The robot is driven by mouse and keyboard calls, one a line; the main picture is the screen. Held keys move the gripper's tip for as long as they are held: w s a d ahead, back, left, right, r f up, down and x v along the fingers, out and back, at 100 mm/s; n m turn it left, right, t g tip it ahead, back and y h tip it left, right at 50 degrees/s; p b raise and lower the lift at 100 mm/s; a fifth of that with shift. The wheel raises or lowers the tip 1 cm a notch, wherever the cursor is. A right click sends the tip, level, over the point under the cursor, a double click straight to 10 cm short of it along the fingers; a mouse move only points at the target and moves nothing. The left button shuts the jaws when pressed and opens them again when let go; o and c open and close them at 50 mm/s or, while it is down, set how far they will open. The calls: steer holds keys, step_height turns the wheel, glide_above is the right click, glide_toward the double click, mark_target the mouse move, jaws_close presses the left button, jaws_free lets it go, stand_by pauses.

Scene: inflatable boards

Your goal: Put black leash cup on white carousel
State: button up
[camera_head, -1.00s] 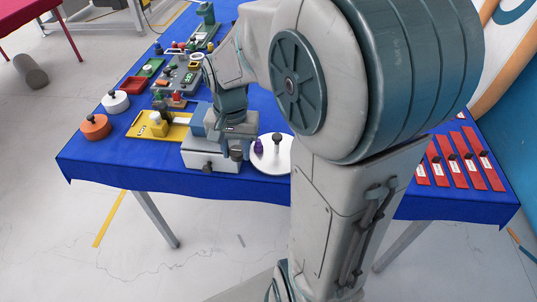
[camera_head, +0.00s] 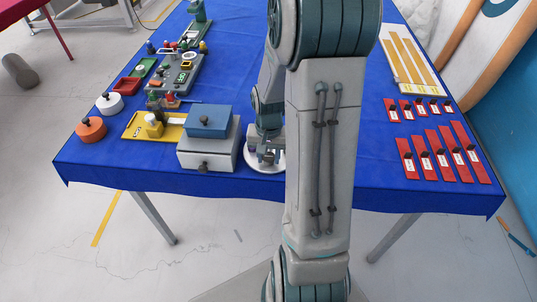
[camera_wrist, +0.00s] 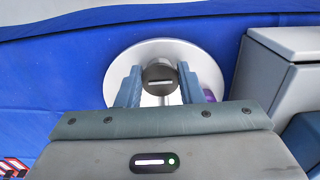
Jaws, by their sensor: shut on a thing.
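My gripper (camera_wrist: 161,88) is shut on the black leash cup (camera_wrist: 159,73), a small dark round piece with a pale bar on its top, seen between the two fingers. Both are over the white carousel (camera_wrist: 205,60), a round white disc on the blue table. I cannot tell whether the cup touches the disc. In the head view my gripper (camera_head: 267,156) is low over the white carousel (camera_head: 263,169), and my arm hides part of the disc. A purple piece (camera_wrist: 209,96) is at the disc's side in the wrist view.
A grey box with a blue top (camera_head: 210,121) stands close left of the carousel. A yellow tray (camera_head: 138,128), orange disc (camera_head: 91,132) and white round container (camera_head: 110,105) lie farther left. Red strips (camera_head: 440,155) lie at the right. The table's front edge is near.

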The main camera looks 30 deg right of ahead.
steer(key=shift+f, duration=0.25)
steer(key=shift+f, duration=0.2)
steer(key=o, duration=1)
steer(key=shift+c, duration=0.2)
steer(key=shift+r, duration=0.1)
